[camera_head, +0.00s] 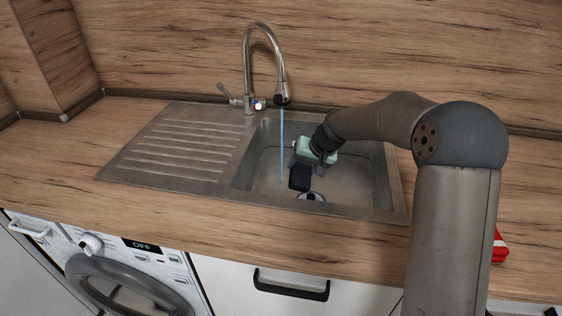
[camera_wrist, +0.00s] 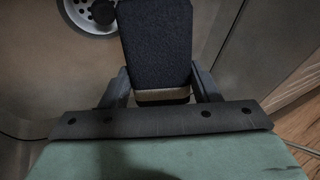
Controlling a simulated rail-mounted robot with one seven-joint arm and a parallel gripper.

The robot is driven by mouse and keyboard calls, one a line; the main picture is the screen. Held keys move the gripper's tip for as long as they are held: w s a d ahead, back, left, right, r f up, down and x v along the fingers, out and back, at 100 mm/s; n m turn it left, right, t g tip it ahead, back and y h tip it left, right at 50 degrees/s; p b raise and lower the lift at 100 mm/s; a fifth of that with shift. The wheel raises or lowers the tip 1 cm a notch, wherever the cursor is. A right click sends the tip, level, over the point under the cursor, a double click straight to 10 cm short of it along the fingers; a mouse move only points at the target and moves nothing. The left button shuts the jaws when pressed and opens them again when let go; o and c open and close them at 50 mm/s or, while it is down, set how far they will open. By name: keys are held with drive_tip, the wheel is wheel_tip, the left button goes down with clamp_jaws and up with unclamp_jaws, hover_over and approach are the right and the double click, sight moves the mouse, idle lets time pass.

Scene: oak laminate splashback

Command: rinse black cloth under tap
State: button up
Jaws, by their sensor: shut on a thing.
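The black cloth (camera_head: 299,177) is in my gripper (camera_head: 302,164), inside the sink bowl (camera_head: 262,170). In the wrist view the cloth (camera_wrist: 156,42) looks like a dark, flat, block-like piece between the two fingers of my gripper (camera_wrist: 160,92). The tap (camera_head: 248,62) arches over the bowl, and a thin blue stream of water (camera_head: 282,140) falls from its head. The stream is to the left of the cloth in the head view and appears apart from it. No stream shows in the wrist view.
The drain (camera_head: 311,197) lies below the cloth, with a dark plug-like part on it. The ribbed drainboard (camera_head: 180,148) is left of the bowl and empty. The bowl walls are close around my gripper. A red and white item (camera_head: 499,247) sits at the right, partly behind my arm.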

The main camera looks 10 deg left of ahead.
idle(0.6)
drive_tip(key=shift+s+d+r, duration=0.75)
drive_tip(key=shift+d+r, duration=0.25)
drive_tip(key=shift+d, duration=0.05)
drive_tip(key=shift+s+d+r, duration=0.75)
drive_tip(key=shift+d+r, duration=0.25)
